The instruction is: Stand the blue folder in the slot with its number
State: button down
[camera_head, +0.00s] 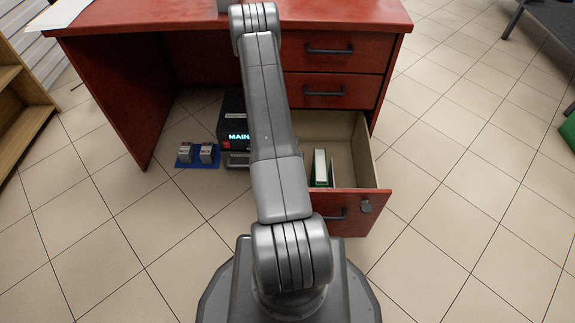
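No blue folder shows in this view. The bottom drawer (377,162) of the red desk is pulled open. A green folder (320,181) with a white top stands upright inside it. My arm hides the drawer's left part. No numbered slots can be made out.
The red desk (190,21) has two shut drawers above the open one. Two small grey objects sit on a blue mat (184,163).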

jog(key=shift+f+b, duration=0.5)
jog(key=shift+f, duration=0.05)
jog(key=c, duration=0.8)
grip_release()
jog(key=shift+r, duration=0.1)
jog(key=p+v, duration=0.2)
jog(key=v, duration=0.4)
jog(key=p+v, duration=0.2)
jog(key=v, duration=0.5)
jog(key=shift+w+r+p, duration=0.1)
jog(key=shift+w+p, duration=0.15)
jog(key=shift+p, duration=0.05)
